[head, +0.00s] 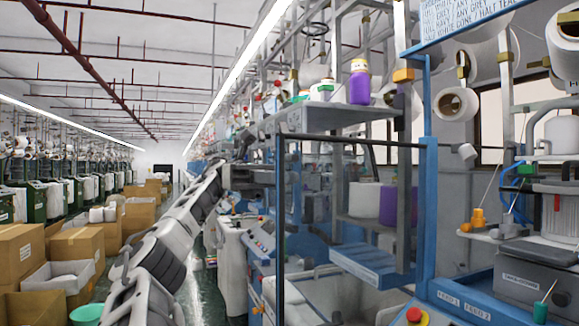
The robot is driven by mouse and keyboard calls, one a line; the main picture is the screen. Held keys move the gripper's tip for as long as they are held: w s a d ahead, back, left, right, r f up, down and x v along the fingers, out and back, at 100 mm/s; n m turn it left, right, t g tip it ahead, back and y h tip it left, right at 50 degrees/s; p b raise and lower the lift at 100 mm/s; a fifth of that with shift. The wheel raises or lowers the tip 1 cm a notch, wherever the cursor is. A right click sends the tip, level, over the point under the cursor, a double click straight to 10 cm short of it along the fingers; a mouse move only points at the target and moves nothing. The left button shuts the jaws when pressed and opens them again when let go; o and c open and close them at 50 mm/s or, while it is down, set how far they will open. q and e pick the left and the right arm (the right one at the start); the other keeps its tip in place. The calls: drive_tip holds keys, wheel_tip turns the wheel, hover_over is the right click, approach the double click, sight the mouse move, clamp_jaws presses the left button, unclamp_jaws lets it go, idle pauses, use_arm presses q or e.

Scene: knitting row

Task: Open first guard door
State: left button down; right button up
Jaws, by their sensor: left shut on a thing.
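The first guard door (280,230) is a clear panel in a thin dark frame, standing at the front of the blue knitting machine. Its top rail runs right to a blue post (428,190). My left arm reaches up from the lower left. My left gripper (266,140) is at the upper part of the door's left, free edge and is shut on the door. The exact grip point is small and partly hidden by the dark hand. My right gripper is not in view.
Cardboard boxes (75,252) and a teal bin (86,315) line the left of the aisle. A red button (414,314) is at the lower right. Green floor (195,295) shows beside my arm.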

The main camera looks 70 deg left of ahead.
use_arm(q)
drive_tip(key=shift+a+f, duration=0.1)
drive_tip(key=shift+a, duration=0.1)
drive_tip(key=c, duration=1.8)
unclamp_jaws()
drive_tip(key=shift+o, duration=0.2)
